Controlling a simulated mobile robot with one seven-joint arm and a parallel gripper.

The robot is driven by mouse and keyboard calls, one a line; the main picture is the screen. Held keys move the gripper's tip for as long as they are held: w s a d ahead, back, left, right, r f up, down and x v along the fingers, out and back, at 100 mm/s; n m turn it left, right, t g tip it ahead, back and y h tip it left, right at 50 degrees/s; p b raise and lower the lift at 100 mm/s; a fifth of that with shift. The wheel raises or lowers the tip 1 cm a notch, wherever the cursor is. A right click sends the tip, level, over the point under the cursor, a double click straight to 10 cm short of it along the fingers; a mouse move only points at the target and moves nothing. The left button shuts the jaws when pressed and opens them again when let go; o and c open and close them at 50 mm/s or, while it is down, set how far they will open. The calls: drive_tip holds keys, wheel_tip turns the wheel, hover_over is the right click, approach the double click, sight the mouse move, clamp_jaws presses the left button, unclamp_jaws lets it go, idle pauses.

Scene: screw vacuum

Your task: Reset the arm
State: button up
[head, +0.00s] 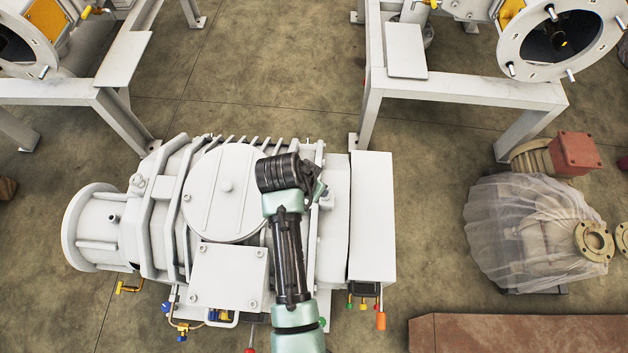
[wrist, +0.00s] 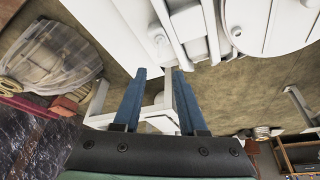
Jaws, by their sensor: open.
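My gripper (wrist: 160,73) shows in the wrist view as two blue fingers standing apart, with nothing between them. In the head view my arm reaches up from the bottom edge over the right part of a white vacuum pump (head: 228,270). The arm's dark end lies beside the pump's round lid (head: 225,190). The gripper's fingers are too small or hidden to make out in the head view. In the wrist view the white pump (wrist: 255,25) fills the upper right, beyond the fingertips. I cannot tell the exact gap between fingers and pump.
A white box-like housing (head: 371,215) stands at the pump's right end. White metal frames (head: 460,92) carry machines behind. A sheet-wrapped machine (head: 525,235) stands at the right, above a brown block (head: 515,333). Bare floor (head: 265,75) lies behind the pump.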

drive_tip(key=shift+r, duration=0.25)
idle(0.4)
drive_tip(key=w+r+n+t+y, duration=0.1)
drive_tip(key=w+r+t, duration=0.3)
drive_tip(key=r, duration=0.7)
drive_tip(key=w+r+n+t, duration=0.1)
drive_tip(key=w+r+t, duration=0.3)
drive_tip(key=r, duration=0.8)
drive_tip(key=w+r+n+t+y, duration=0.1)
drive_tip(key=w+r+t, duration=0.3)
drive_tip(key=r, duration=0.7)
drive_tip(key=s+r+n+t, duration=0.1)
drive_tip(key=s+r+t, duration=0.1)
drive_tip(key=r, duration=0.7)
drive_tip(key=s+r+t, duration=0.2)
drive_tip(key=r+t, duration=0.1)
drive_tip(key=r, duration=0.7)
drive_tip(key=s+d+r+n+t+p, duration=0.1)
drive_tip(key=s+r+t, duration=0.2)
drive_tip(key=s+r, duration=0.55)
drive_tip(key=s+d+r+n+t+p, duration=0.1)
drive_tip(key=s+r+t, duration=0.4)
drive_tip(key=r, duration=0.6)
wheel_tip(320, 180, up, 12)
drive_tip(key=g+p, duration=0.1)
drive_tip(key=p, duration=1.1)
drive_tip(key=shift+f+g+p, duration=0.2)
drive_tip(key=shift+g+p, duration=0.1)
drive_tip(key=shift+p, duration=0.1)
